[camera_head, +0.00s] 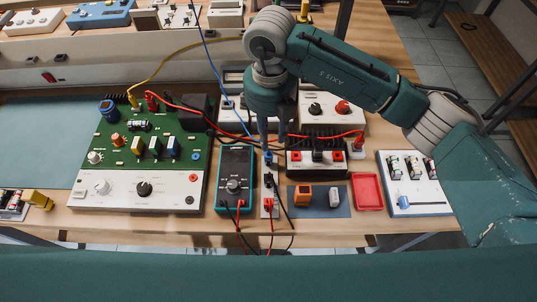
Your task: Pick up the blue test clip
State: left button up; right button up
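The blue test clip (268,158) is small and stands at the far end of a narrow pale holder strip (269,211), behind a black clip (268,180) and a red clip (268,203). A blue lead (211,62) runs down from the back toward it. My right gripper (268,146) points straight down over the blue clip, its fingers at or just above the clip's top. The fingers partly hide the clip's upper end, and I cannot tell whether they touch or grip it. My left gripper is not in view.
A green circuit board unit (143,150) stands at left, with a multimeter (234,180) left of the strip. A terminal box (316,158) is close on the right. A blue-grey mat (341,208), red tray (368,192) and white panel (415,183) lie further right. Yellow and red leads cross behind.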

aim_at(269, 154)
notch_tip(269, 154, down, 3)
jog(key=shift+s+f+p, duration=0.1)
jog(key=shift+f+p, duration=0.2)
jog(key=shift+p, duration=0.2)
jog(key=f+p, duration=0.1)
jog(key=f, duration=0.2)
jog(key=shift+s+a+f+p, duration=0.2)
jog(key=shift+s+f+p, duration=0.05)
jog(key=shift+s+p, duration=0.1)
jog(key=shift+w+f, duration=0.1)
jog(key=shift+f, duration=0.45)
grip_shut()
